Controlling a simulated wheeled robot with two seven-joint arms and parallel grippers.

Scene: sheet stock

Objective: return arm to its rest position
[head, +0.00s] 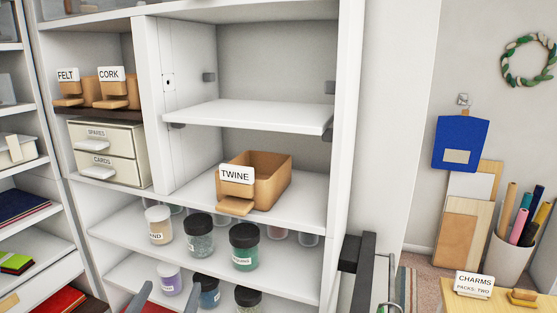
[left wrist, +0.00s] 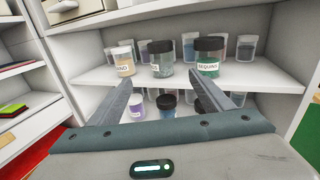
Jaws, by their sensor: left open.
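My left gripper (head: 168,297) shows at the bottom edge of the head view, with only its grey fingertips in sight. It is in front of the lower shelves of jars. In the left wrist view the left gripper (left wrist: 162,79) has its two fingers wide apart with nothing between them. They point towards the jars and touch none that I can make out. The rest of the left arm is hidden. My right gripper is not in view.
A tan TWINE bin (head: 272,178) stands on the shelf above the jars. A dark-lidded jar (head: 244,248) and several others fill the lower shelves. A CHARMS box (head: 470,297) is at lower right. A bare white shelf (head: 250,115) is above the bin.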

